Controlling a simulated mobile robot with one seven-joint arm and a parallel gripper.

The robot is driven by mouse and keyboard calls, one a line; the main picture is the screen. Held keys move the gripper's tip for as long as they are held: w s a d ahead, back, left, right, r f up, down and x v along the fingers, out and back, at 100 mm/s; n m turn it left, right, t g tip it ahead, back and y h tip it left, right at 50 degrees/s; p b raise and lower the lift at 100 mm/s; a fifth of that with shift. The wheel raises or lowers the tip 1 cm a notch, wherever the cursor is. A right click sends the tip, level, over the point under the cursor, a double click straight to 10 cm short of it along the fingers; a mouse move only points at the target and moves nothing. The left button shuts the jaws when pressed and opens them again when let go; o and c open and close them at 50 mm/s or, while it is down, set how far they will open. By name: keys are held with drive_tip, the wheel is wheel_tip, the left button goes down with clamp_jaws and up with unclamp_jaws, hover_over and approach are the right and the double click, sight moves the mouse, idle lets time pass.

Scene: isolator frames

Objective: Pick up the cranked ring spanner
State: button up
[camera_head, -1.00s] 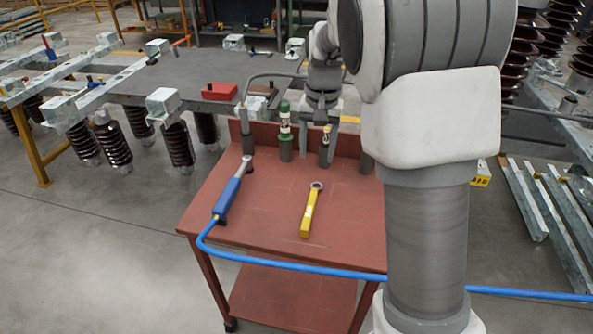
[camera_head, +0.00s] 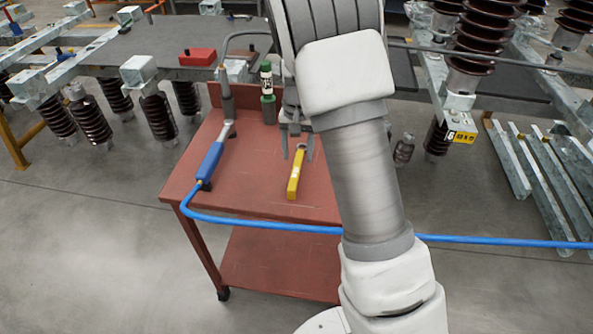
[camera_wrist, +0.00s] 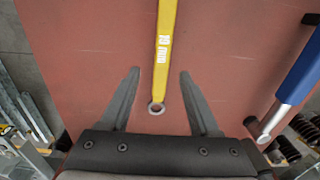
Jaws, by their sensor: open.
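The cranked ring spanner (camera_head: 296,173) has a yellow handle and a grey ring end, and it lies on the red trolley top (camera_head: 250,185). My gripper (camera_head: 297,150) is open above the ring end, its fingers pointing down. Nothing is held. The gap in height between fingers and spanner is hard to tell.
A blue-handled tool (camera_head: 211,160) with a blue hose (camera_head: 270,228) lies left of the spanner. The trolley top's front is clear around the spanner.

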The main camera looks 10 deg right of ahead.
sight(297, 166)
drive_tip(key=f, duration=0.2)
drive_tip(key=f+b, duration=0.1)
drive_tip(key=f, duration=0.2)
drive_tip(key=shift+s+a+f, duration=0.15)
drive_tip(key=shift+s+f, duration=0.05)
drive_tip(key=shift+r, duration=0.1)
clamp_jaws()
idle(1.1)
